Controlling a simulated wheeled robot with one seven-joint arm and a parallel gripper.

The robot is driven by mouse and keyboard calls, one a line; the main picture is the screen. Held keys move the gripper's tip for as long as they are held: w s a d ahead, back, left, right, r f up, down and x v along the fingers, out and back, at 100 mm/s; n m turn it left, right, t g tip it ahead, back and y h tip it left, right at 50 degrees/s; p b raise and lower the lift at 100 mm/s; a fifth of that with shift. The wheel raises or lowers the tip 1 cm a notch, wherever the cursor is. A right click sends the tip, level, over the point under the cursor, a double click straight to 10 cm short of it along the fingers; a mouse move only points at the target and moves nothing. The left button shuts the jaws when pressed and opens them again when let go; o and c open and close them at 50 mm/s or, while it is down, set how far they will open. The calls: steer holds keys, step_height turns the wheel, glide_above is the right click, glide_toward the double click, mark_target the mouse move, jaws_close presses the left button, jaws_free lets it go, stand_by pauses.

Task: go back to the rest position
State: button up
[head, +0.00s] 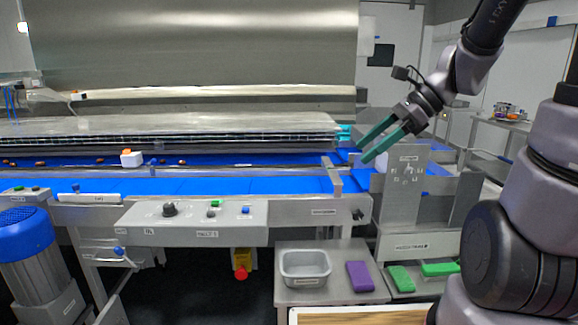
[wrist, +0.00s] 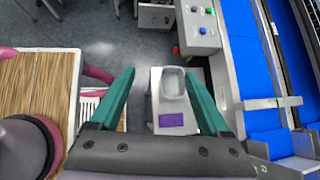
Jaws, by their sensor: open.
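My gripper (head: 370,149) has two green fingers, spread apart with nothing between them. In the head view it hangs in the air at the right end of the blue conveyor belt (head: 230,186), in front of a grey labelled panel (head: 408,160). In the wrist view its fingers (wrist: 165,98) point away over a small side table. A grey tub (head: 305,266) and a purple block (head: 360,276) sit on that table. The tub (wrist: 173,84) and the purple block (wrist: 178,119) appear between the fingers in the wrist view, well below them.
Several brown dates (head: 100,161) and a white box (head: 131,158) are on the belt. A control panel (head: 190,211) with knobs runs along its front. Green blocks (head: 400,278) lie right of the side table. A wooden surface (head: 360,315) is at the bottom. A blue motor (head: 25,240) stands left.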

steer(key=s+d+r+n+t+h, duration=0.5)
steer(key=r+n, duration=0.4)
steer(key=n, duration=0.5)
steer(key=d+h, duration=0.1)
steer(key=d, duration=0.1)
steer(key=shift+s+d+n+h, duration=0.3)
steer(key=shift+s+d+h, duration=0.05)
steer(key=shift+h, duration=0.05)
stand_by(0.5)
